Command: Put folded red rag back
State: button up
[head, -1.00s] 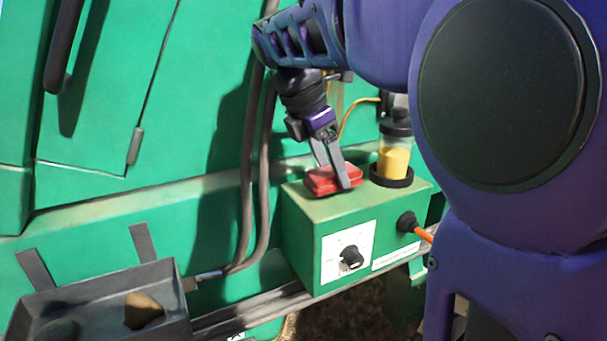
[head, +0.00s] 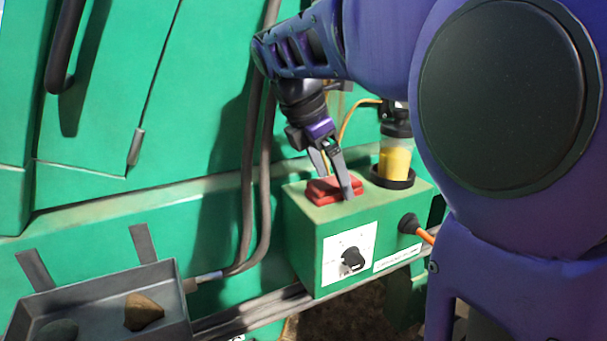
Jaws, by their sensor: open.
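The folded red rag (head: 325,190) lies flat on top of the green control box (head: 305,235), near the middle of its top. My gripper (head: 338,188) points down at the rag from above. Its jaws are open, with one finger in front of the rag's right part and the other behind it. The front fingertip is low, close to the box top. The fingers hide part of the rag, and I cannot tell whether they touch it.
A jar with yellow contents (head: 394,160) stands in a black ring just right of the rag. A grey tray (head: 85,292) holding stones is at lower left. Dark hoses (head: 247,170) run down left of the box. A knob (head: 352,259) and orange cable (head: 424,236) are on its front.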

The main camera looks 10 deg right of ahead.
jog(key=p+v, duration=0.1)
jog(key=v, duration=1)
jog(key=shift+r, duration=0.3)
